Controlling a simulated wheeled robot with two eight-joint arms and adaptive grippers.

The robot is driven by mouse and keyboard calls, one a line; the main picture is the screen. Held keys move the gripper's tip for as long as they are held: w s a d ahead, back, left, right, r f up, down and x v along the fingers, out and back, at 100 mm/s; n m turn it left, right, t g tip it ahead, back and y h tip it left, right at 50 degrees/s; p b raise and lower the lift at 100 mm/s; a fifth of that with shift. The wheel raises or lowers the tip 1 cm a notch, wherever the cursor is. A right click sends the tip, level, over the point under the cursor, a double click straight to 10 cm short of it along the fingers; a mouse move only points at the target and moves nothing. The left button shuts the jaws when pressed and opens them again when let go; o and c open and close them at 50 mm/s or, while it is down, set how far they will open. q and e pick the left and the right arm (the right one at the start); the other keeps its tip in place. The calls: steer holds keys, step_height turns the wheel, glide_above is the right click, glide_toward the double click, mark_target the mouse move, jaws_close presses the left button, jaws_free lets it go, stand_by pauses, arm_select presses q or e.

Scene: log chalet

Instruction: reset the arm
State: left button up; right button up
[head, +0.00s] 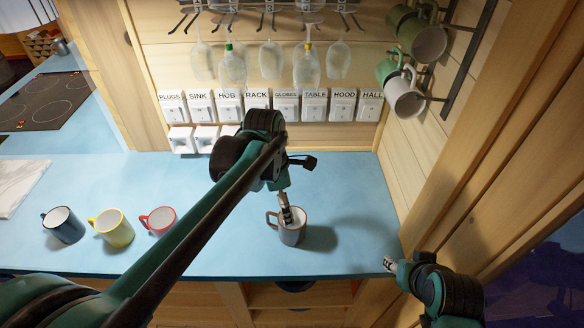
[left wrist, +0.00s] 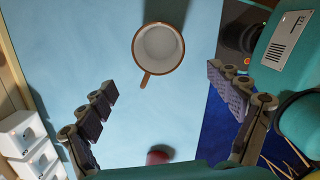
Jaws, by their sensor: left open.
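My left arm reaches in from the left over the blue counter. Its gripper (head: 286,212) points down at a white mug (head: 291,234) with a brown rim, overlapping it in the head view. In the left wrist view the gripper's two fingers (left wrist: 165,108) are wide apart with nothing between them. The mug (left wrist: 160,55) stands upright and empty beyond the fingertips, its handle pointing down in the picture. My right arm is folded at the lower right of the head view, by the counter's edge; I cannot make out its fingers clearly at its gripper end (head: 390,264).
A blue mug (head: 64,225), a yellow mug (head: 112,228) and a red mug (head: 158,221) stand at left. Labelled switches (head: 286,106) line the back wall below hanging glasses (head: 270,60). Mugs hang on a right-wall rack (head: 470,60). The counter (head: 345,190) is clear behind the white mug.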

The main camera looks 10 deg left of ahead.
arm_select(q)
steer(key=s+a+f+m+t, duration=0.1)
steer(key=s+a+m+t, duration=0.1)
steer(key=m, duration=0.5)
steer(key=s+a+f+m+t, duration=0.1)
steer(key=s+a+m+t, duration=0.1)
steer(key=s+m, duration=0.3)
steer(key=s+a+m+t+y, duration=0.1)
steer(key=s+a+m+t, duration=0.1)
steer(key=m, duration=0.9)
steer(key=shift+s+f+t, duration=0.3)
steer(key=shift+s+f, duration=0.1)
steer(key=shift+s, duration=0.45)
arm_select(e)
steer(key=shift+a+f, duration=0.1)
steer(key=shift+a, duration=0.2)
